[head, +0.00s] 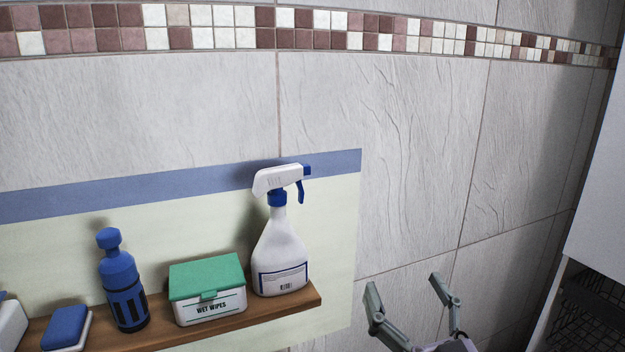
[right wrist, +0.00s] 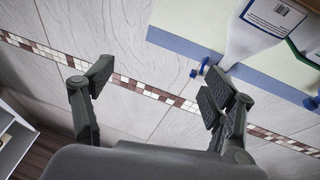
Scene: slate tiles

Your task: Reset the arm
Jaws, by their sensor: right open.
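My right gripper (head: 408,297) is at the lower right of the head view, beside and below the shelf's right end. Its two fingers are spread apart with nothing between them. In the right wrist view the gripper (right wrist: 155,90) is also open and empty, with tiled wall behind it. A white spray bottle (head: 279,245) with a blue trigger stands upright at the shelf's right end. It also shows in the right wrist view (right wrist: 245,40), behind and above the right-hand finger. My left gripper is not in either view.
A wooden shelf (head: 240,323) holds a wet wipes box (head: 207,290) with a green lid, a blue bottle (head: 123,285) and a blue-topped sponge-like block (head: 66,327). A white cabinet (head: 600,210) with a dark wire basket (head: 590,310) stands at the right. The wall between shelf and cabinet is bare.

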